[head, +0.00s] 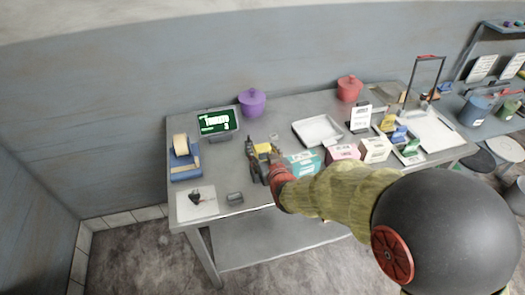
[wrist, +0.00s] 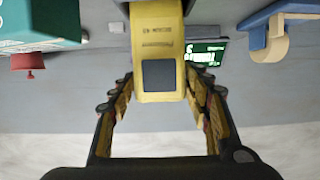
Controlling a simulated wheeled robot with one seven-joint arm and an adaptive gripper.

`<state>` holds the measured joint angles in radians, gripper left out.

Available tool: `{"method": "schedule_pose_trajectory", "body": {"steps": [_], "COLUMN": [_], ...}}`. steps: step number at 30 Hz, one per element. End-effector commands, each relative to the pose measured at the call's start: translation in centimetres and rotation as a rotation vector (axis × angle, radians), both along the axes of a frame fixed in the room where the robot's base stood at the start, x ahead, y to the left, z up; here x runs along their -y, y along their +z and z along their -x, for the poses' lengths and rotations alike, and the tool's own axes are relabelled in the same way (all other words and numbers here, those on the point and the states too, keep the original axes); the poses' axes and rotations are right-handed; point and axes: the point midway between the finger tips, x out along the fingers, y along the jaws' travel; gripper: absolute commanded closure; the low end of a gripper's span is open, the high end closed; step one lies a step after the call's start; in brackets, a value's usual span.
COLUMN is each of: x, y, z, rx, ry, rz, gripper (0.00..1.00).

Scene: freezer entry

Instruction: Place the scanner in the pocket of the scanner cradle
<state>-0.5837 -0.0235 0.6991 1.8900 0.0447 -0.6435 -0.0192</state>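The yellow scanner (wrist: 159,40) with a dark square panel stands between my finger pads in the wrist view, which is upside down. It also shows as a small yellow patch in the head view (head: 263,148). My gripper (wrist: 160,90) has a pad against each side of the scanner and appears shut on it. In the head view my gripper (head: 260,165) is over the table, left of the teal box. A small grey block with a dark top (head: 234,197) near the front edge may be the scanner cradle; I cannot tell for sure.
The teal box (head: 304,163) is close right of my gripper. A green-lit display (head: 218,122), a blue tape dispenser (head: 184,160) and a white sheet with a dark item (head: 197,203) are left. A purple pot (head: 252,102) and white tray (head: 318,131) are behind.

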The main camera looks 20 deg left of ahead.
Motion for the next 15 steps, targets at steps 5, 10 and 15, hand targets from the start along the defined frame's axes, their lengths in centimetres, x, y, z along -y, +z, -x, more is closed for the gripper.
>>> {"method": "schedule_pose_trajectory", "body": {"steps": [5,10,15], "x": [0.0,0.0,0.0], "y": [0.04,0.04,0.15], "z": [0.0,0.0,0.0], "rx": [0.0,0.0,0.0], "ry": [0.0,0.0,0.0], "rz": [0.0,0.0,0.0], "gripper": [0.4,0.39,0.39]}}
